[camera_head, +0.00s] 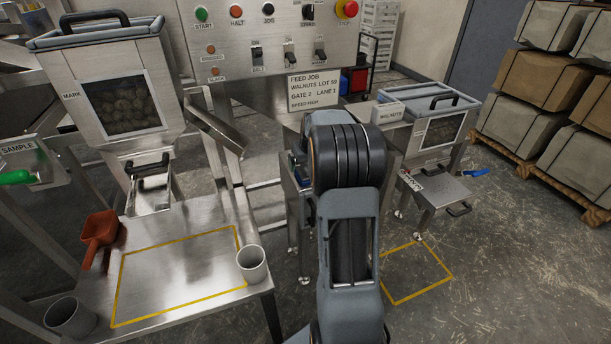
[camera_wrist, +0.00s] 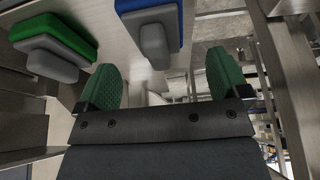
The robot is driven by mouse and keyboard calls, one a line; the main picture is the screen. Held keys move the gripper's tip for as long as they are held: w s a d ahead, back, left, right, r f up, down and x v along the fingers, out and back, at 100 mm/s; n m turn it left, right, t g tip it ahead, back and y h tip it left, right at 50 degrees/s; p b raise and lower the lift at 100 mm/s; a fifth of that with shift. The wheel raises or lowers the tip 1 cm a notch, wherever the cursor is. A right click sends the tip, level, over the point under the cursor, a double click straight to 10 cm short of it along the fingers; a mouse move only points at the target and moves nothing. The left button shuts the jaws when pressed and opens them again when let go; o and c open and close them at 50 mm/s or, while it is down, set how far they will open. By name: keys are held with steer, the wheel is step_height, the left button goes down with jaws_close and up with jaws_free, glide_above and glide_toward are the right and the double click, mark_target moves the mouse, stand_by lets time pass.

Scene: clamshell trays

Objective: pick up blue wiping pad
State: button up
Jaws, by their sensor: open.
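The blue wiping pad (camera_wrist: 178,22) is at the top middle of the wrist view, with a grey block-shaped part on it. It lies on a pale flat surface, beyond my fingertips and apart from them. My gripper (camera_wrist: 161,82) is open, its two green textured fingers spread wide with nothing between them. The pad is roughly in line with the gap between the fingers. In the head view my arm hides the gripper, and I cannot make out the blue pad there.
A green pad (camera_wrist: 55,38) with a grey part lies left of the blue one. A metal post (camera_wrist: 283,90) stands close on the right. The head view shows a steel table (camera_head: 185,262) with a red scoop (camera_head: 100,235) and grey cups, and a control panel (camera_head: 262,50) behind.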

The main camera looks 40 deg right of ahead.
mark_target(306, 165)
steer(key=shift+b+x, duration=0.7)
steer(key=shift+x, duration=1.95)
steer(key=shift+s+d, duration=0.1)
steer(key=shift+c, duration=0.2)
steer(key=c, duration=1)
steer(key=shift+r, duration=0.15)
steer(key=shift+c, duration=0.3)
step_height(306, 165, up, 3)
steer(key=shift+s+r+p, duration=0.1)
steer(key=shift+r+p, duration=0.15)
steer(key=shift+p, duration=0.25)
steer(key=s+r, duration=0.1)
steer(key=r, duration=0.1)
steer(key=s+d+r+p, duration=0.1)
steer(key=s+r, duration=0.1)
steer(key=shift+s+d+r, duration=0.25)
steer(key=shift+s, duration=0.05)
steer(key=s+d+r+p, duration=0.1)
steer(key=s+d+r, duration=0.2)
steer(key=s, duration=0.6)
steer(key=shift+s+d+r, duration=0.2)
steer(key=shift+r, duration=0.65)
